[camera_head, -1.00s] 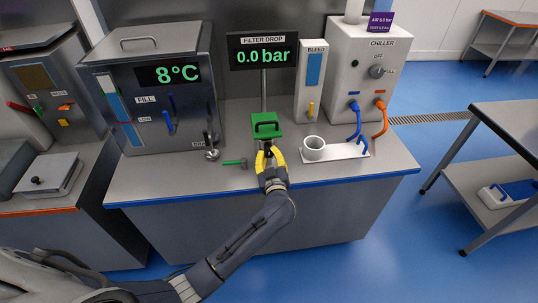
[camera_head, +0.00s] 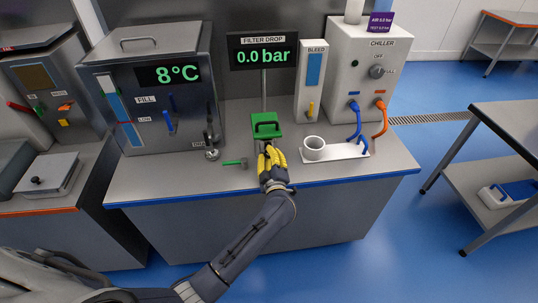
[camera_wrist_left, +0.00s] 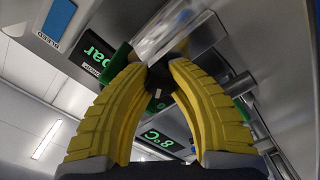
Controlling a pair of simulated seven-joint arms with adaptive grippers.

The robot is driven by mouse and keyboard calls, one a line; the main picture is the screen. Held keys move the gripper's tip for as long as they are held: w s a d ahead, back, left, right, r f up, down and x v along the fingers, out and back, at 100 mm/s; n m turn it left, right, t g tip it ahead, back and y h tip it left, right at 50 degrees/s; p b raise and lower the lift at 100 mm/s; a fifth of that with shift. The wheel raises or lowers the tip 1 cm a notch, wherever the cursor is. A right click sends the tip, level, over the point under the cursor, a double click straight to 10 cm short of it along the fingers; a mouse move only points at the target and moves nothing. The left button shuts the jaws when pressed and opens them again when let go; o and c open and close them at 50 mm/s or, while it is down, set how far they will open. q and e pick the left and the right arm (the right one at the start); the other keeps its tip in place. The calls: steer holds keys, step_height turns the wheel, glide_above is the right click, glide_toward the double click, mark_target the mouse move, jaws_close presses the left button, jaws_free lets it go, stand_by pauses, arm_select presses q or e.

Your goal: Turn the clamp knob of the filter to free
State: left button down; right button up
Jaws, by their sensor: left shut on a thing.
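The filter has a green top with a handle (camera_head: 266,124) and stands near the middle of the steel bench. In the left wrist view a shiny clear or metallic cylinder (camera_wrist_left: 163,38) and a green part (camera_wrist_left: 119,60) are beyond the fingertips. My left gripper (camera_head: 268,148), with yellow ribbed fingers, is at the front of the filter, just below its green top. Its fingers also show in the left wrist view (camera_wrist_left: 157,70), closed in on a small dark piece at the filter's front, which I take as the clamp knob. The fingers mostly hide it, so its setting cannot be read. My right gripper is not in view.
A green-handled part (camera_head: 234,162) lies on the bench left of the gripper. A white cup (camera_head: 313,149) stands on a tray to the right. The display (camera_head: 263,54) reads 0.0 bar. A chiller (camera_head: 365,75) with blue and orange hoses stands at right, a tank (camera_head: 160,105) at left.

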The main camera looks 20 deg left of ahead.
arm_select(q)
steer(key=n, duration=0.4)
steer(key=shift+n, duration=0.3)
steer(key=n, duration=0.3)
steer(key=shift+n, duration=0.3)
steer(key=n, duration=0.4)
steer(key=shift+n, duration=1.7)
steer(key=c, duration=1)
jaws_free()
steer(key=shift+c, duration=0.2)
steer(key=v, duration=1.2)
